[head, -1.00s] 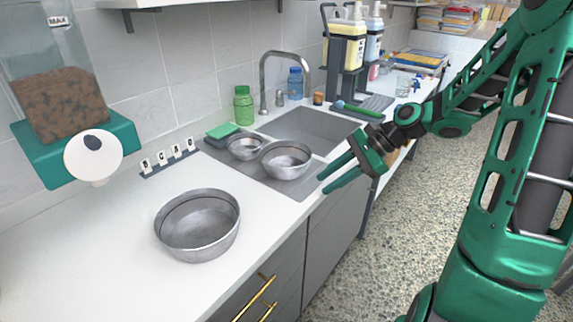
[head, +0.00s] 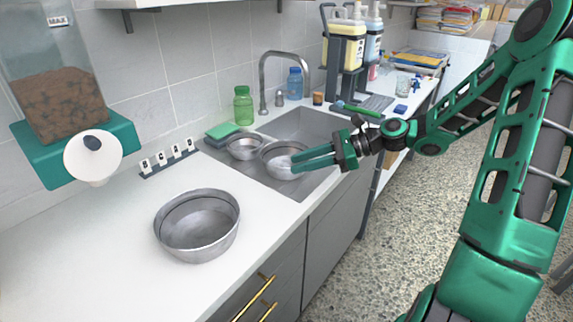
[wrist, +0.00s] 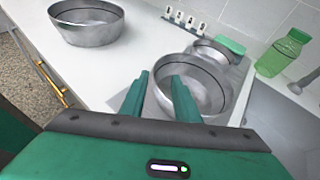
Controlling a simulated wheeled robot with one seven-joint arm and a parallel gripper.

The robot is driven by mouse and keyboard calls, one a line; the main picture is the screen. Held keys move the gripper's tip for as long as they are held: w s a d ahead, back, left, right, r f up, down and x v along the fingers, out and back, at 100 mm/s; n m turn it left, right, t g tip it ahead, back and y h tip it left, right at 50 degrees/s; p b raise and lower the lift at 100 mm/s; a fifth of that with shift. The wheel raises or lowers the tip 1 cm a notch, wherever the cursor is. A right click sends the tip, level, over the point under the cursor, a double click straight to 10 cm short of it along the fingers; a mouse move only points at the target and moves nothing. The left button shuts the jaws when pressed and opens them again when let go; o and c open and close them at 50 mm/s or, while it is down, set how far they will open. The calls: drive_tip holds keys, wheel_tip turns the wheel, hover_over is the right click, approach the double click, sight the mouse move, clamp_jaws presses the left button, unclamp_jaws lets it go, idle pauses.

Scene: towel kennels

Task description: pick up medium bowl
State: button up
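The medium bowl (head: 274,166) is a steel bowl standing upright on the grey drainboard beside the sink. My gripper (head: 294,163) is open and empty, with its fingertips at the bowl's right side in the head view, hiding part of it. In the wrist view the bowl (wrist: 208,88) lies just beyond the fingertips (wrist: 159,76). The right finger overlaps the bowl's near wall and the left finger is outside it. I cannot tell whether a finger touches it.
A smaller steel bowl (head: 245,147) stands close behind the medium one. A larger steel bowl (head: 198,226) sits on the white counter (head: 100,255). A green sponge (head: 222,130), green bottle (head: 243,105) and faucet (head: 264,85) are at the back. The sink basin (head: 305,127) is empty.

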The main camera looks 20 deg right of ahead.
sight(277, 171)
drive_tip(key=x, duration=0.5)
drive_tip(key=shift+s, duration=0.35)
clamp_jaws()
drive_tip(key=shift+d, duration=0.1)
